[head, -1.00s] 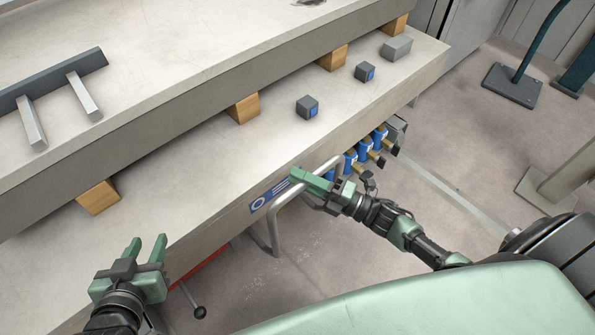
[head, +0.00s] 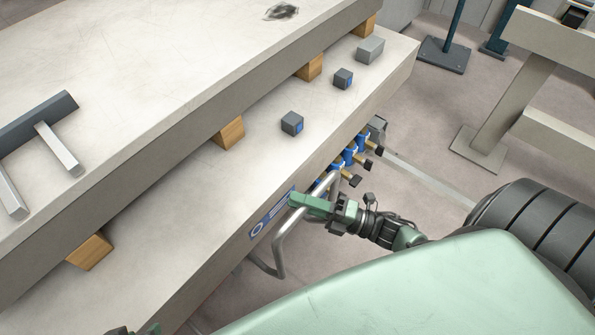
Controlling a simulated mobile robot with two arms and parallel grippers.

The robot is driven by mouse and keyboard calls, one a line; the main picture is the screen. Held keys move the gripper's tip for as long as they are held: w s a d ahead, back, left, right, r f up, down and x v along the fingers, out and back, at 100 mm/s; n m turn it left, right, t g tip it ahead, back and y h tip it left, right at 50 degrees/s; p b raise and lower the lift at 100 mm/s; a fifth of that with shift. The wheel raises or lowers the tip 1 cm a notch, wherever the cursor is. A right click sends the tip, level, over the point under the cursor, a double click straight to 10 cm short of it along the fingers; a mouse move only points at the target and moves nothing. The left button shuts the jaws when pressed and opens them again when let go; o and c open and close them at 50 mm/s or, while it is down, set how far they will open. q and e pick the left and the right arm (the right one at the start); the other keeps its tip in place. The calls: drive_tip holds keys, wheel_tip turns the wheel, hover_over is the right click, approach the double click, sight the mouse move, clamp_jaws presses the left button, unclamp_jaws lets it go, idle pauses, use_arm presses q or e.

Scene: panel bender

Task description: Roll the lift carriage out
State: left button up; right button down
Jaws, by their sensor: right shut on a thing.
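A bent grey tube handle (head: 278,248) sticks out from the front face of the long pale lower slab (head: 195,270), which looks like part of the lift carriage. A blue label (head: 268,216) is on that face beside the handle. My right gripper (head: 305,204) is shut on the handle's upper part and hides a little of it. Only the top of my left gripper (head: 140,331) shows at the bottom edge, so its fingers cannot be judged.
Wooden blocks (head: 229,132) separate the lower slab from a thick upper slab (head: 180,70). Small dark blocks (head: 292,123) and a grey box (head: 370,50) lie on the lower slab. Blue valves (head: 350,155) line its front.

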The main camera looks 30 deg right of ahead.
drive_tip(key=shift+w+d+r, duration=0.1)
drive_tip(key=shift+w+r, duration=0.3)
drive_tip(key=shift+w, duration=0.3)
drive_tip(key=c, duration=1.5)
unclamp_jaws()
drive_tip(key=shift+o, duration=1.2)
drive_tip(key=shift+s+d, duration=0.1)
drive_tip(key=shift+s, duration=0.1)
use_arm(q)
drive_tip(key=shift+w+d, duration=0.25)
drive_tip(key=shift+d, duration=0.15)
use_arm(e)
drive_tip(key=v, duration=0.9)
drive_tip(key=shift+w+d, duration=0.4)
drive_tip(key=shift+d, duration=0.05)
drive_tip(key=shift+f, duration=0.2)
use_arm(q)
drive_tip(key=shift+s+f, duration=0.1)
